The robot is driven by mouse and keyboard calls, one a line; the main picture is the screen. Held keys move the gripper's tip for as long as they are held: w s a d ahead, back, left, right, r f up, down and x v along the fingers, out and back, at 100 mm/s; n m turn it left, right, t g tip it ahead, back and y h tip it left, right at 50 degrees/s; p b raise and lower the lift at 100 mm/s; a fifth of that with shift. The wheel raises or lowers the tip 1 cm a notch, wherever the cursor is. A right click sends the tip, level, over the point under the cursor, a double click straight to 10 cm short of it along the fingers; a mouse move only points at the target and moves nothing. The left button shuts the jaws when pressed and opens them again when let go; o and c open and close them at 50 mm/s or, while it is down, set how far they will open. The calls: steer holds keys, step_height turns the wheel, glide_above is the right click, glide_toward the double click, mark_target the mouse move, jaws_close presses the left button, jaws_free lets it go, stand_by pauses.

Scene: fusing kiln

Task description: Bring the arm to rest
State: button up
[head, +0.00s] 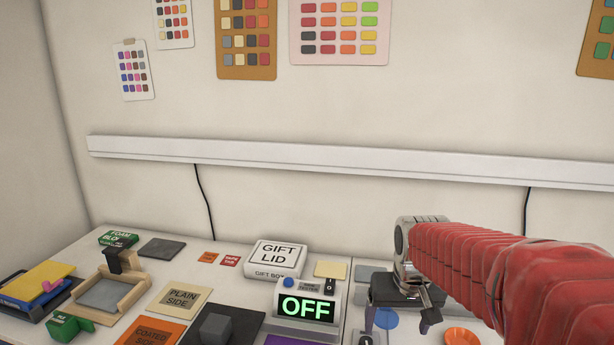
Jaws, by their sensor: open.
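My arm, in a red ribbed sleeve (480,270), reaches in from the right edge in the head view. It ends in a grey metal wrist and my gripper (397,324), which points down over the right part of the table. The gripper is open, with its two fingers spread apart and nothing visible between them. A blue round piece (386,319) shows behind and below the fingers. I cannot tell the gap between the fingertips and the table.
A controller reading OFF (306,308) and a gift lid box (277,257) stand left of the gripper. An orange dish (461,336) lies to its right. Plain side (181,300) and coated side (152,334) cards, a wooden frame (133,296) and a blue tray (14,287) crowd the left.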

steer(key=s+a+r+t, duration=0.1)
steer(key=s, duration=0.8)
steer(key=s+a+r+t, duration=0.1)
steer(key=s+a+r, duration=0.1)
steer(key=s, duration=0.8)
steer(key=shift+r+n+t, duration=0.25)
steer(key=shift+n+t, duration=0.05)
steer(key=shift+n, duration=0.1)
stand_by(1.4)
